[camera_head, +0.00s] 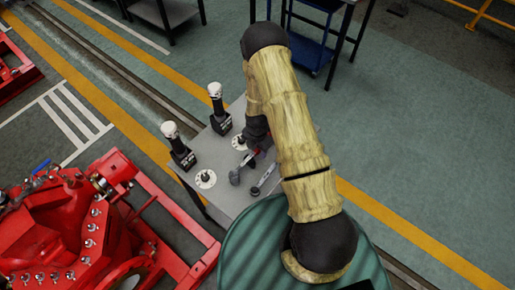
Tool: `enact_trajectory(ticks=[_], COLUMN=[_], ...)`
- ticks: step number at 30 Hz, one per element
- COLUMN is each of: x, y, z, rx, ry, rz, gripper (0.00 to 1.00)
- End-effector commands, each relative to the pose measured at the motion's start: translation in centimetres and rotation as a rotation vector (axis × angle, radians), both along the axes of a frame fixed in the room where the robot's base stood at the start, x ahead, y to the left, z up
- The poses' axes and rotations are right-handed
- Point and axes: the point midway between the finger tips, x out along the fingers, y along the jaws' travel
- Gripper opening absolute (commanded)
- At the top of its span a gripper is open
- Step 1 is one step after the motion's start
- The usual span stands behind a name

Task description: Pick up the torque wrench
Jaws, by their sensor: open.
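Two slim hand tools lie close together on the grey table (226,198), under and beside my arm. One tool (236,176) has a dark rounded end and runs up toward my gripper. The other, a grey wrench-like tool (264,180), lies just to its right. I cannot tell which one is the torque wrench. My gripper (262,151) is open and points down over the far ends of these tools. My forearm partly hides it, so I cannot see whether it touches them.
A red pumpset (80,225) is at lower left. A blue cart (308,50) stands behind. The floor at right is clear.

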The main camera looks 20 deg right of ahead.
Motion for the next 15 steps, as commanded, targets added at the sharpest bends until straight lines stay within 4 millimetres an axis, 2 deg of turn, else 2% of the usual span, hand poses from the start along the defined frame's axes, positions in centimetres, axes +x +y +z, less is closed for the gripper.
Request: enact_trajectory(ticks=[6, 15], x=[0.0, 0.1], y=[0.0, 0.0], z=[-2.1, -2.6], rx=[0.0, 0.0], ry=[0.002, -0.001], rz=[0.0, 0.0], gripper=[0.5, 0.5])
